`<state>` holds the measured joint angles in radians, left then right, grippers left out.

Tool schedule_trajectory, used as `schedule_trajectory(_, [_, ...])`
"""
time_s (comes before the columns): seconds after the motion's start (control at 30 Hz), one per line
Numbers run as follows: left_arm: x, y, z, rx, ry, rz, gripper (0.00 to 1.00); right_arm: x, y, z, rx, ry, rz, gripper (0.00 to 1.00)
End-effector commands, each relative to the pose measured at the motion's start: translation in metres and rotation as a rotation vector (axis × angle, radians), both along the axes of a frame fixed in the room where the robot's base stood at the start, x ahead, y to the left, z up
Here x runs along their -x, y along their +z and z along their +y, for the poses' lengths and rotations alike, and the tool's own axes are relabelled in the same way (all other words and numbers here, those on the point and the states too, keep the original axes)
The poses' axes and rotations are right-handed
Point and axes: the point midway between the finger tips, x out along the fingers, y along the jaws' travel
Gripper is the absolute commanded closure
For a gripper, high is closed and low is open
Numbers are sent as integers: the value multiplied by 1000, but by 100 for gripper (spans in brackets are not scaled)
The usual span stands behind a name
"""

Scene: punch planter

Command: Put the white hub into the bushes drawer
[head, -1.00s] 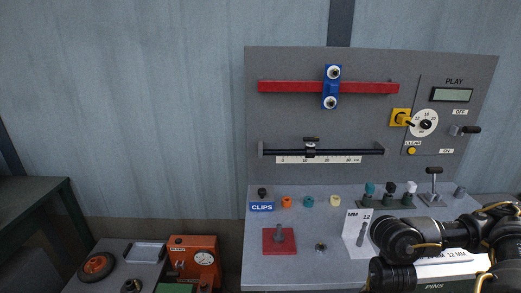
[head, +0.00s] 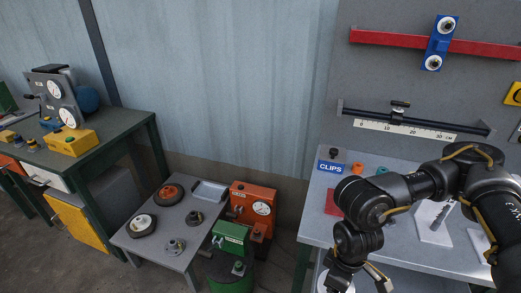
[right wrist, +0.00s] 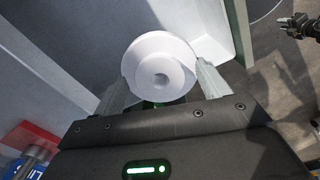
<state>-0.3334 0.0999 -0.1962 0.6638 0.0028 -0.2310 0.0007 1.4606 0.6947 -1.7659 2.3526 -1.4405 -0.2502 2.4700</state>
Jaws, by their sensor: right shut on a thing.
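The white hub (right wrist: 160,68), a round disc with a centre hole, sits between the two fingers of my right gripper (right wrist: 165,88) in the right wrist view. The gripper is shut on it. In the head view my right gripper (head: 357,284) is low, at the front left of the grey bench, partly cut off by the bottom edge. A small dark gripper (right wrist: 298,26), seemingly my left one, shows at the top right of the wrist view; its jaws are too small to judge. An orange drawer (head: 12,166) and a white drawer (head: 46,178) are in the green bench at far left. No bushes label is readable.
A low grey table (head: 150,243) with wheels and small parts stands mid-left. An orange machine (head: 252,205) and a green one (head: 231,240) stand beside it. A yellow cabinet front (head: 68,224) is under the green bench (head: 95,150). Open floor lies at lower left.

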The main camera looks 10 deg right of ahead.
Motion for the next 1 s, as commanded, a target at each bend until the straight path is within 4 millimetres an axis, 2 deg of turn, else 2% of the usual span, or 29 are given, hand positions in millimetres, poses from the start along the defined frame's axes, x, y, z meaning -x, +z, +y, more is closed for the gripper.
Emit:
schedule_trajectory(0.17, [2,-12,1,-4,-2,12,66,-30,19,9,3,93,-6,52])
schedule_trajectory(0.5, [-12,-23,1,-4,-2,-2,66,-80,73,29,0,198,-2,52])
schedule_trajectory(0.7, [-14,-24,1,-4,-2,-5,66,-88,85,29,0,199,2,52])
schedule_trajectory(1.0, [-14,-24,1,-4,-2,-5,66,-88,85,29,0,199,2,52])
